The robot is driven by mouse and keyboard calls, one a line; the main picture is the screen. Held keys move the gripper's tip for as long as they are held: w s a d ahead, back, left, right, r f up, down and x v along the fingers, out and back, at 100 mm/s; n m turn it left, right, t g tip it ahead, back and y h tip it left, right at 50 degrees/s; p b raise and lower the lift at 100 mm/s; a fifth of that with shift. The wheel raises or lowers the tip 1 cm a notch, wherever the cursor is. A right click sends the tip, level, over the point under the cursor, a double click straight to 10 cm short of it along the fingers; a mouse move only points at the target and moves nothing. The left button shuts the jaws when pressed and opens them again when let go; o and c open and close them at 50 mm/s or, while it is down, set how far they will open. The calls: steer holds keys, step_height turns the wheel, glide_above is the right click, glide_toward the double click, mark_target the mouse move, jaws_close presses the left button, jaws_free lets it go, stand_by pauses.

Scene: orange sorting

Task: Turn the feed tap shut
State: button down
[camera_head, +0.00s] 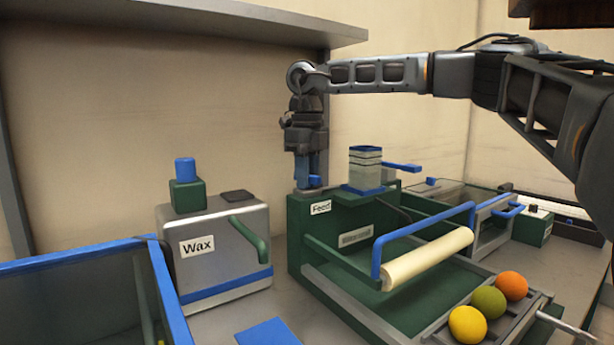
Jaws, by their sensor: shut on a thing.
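The feed tap (314,181) is a small blue handle on top of the green machine, just above the white "Feed" label (320,207). My gripper (308,178) reaches straight down from the arm onto the tap and is shut on it. The gripper's fingers hide much of the handle, so I cannot tell its exact angle.
A jar with a blue lid (366,166) stands right of the tap, near a blue lever (400,167). A grey "Wax" box (225,250) stands left. A white roller (430,259) and several fruits, including an orange (512,286), are in front. A shelf (230,20) hangs above.

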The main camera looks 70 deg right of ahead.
steer(key=shift+m, duration=1.3)
steer(key=c, duration=1.1)
jaws_free()
step_height(320, 180, up, 8)
steer(key=p, duration=0.5)
steer(key=shift+f, duration=0.1)
